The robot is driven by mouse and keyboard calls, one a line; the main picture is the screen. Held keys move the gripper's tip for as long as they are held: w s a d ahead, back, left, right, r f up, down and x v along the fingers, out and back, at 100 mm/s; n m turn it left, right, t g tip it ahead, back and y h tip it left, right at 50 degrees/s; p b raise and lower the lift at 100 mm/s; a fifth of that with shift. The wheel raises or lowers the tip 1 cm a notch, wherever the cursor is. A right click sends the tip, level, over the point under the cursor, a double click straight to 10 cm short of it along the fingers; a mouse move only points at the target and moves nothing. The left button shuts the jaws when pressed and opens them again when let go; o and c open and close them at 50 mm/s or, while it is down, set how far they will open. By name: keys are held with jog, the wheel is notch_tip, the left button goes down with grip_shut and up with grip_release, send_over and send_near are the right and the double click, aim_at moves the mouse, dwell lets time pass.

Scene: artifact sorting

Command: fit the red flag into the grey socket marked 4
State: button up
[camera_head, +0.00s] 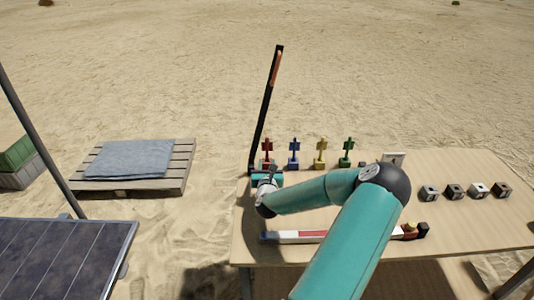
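The red flag (267,148) stands upright at the back left of the table, at the left end of a row of flags. My gripper (266,177) is at the table's left side, just in front of the red flag's base in the picture. Its fingers are too small and partly hidden, so I cannot tell whether they touch the flag. Several small block-like sockets stand in a row at the right of the table: the leftmost (429,192), a second (455,191), a third (478,190) and the rightmost (503,190). Their markings are too small to read.
Blue (294,148), yellow (321,150) and green (346,148) flags stand right of the red one. A tall dark pole (264,110) rises beside my gripper. A red-and-white bar (298,236) lies near the table's (465,222) front edge. My arm crosses the middle.

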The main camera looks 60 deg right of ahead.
aim_at(267, 151)
jog(key=x, duration=0.9)
jog(key=shift+d+f, duration=0.1)
jog(key=shift+d, duration=0.35)
jog(key=shift+c, duration=0.4)
grip_shut()
